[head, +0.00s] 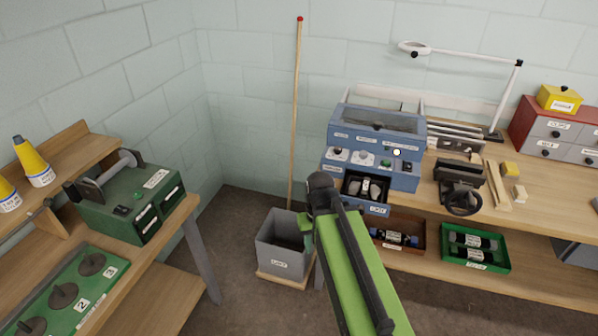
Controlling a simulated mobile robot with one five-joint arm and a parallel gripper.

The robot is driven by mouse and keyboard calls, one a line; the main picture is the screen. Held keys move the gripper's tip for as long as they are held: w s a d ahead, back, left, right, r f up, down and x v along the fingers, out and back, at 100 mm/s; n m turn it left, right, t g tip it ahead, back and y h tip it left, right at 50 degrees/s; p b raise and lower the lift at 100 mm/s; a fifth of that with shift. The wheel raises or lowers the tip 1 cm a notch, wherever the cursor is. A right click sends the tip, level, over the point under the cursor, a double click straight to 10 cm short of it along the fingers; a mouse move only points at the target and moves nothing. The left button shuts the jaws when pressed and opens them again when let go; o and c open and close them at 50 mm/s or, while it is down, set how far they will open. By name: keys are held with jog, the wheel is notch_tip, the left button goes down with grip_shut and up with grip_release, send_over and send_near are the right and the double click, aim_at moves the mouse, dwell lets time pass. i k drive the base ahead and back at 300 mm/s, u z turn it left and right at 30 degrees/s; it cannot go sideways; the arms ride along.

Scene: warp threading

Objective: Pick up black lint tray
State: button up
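An open black tray (348,187) with greyish-white lumps in it sits at the front of the blue machine (345,121) on the right-hand bench. A small white label shows below it on the blue front. I cannot tell whether the tray is fully inside its slot. My green and black arm reaches up from the bottom of the picture. My gripper (320,183), at its dark far end, appears just left of the tray. Its fingers are not clear, so its opening and any contact with the tray cannot be told.
A grey labelled bin (278,242) stands on a wooden base on the floor, left of my arm. A wooden pole (295,110) leans on the wall behind it. A black clamp-like device (460,185) stands right of the machine. A green machine (130,200) is on the left bench.

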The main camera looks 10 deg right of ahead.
aim_at(365, 189)
jog(key=u, duration=0.45)
jog(key=i, duration=0.75)
jog(key=u, duration=0.35)
jog(key=k, duration=0.85)
jog(key=u, duration=0.2)
jog(key=i, duration=0.85)
jog(key=z, duration=0.1)
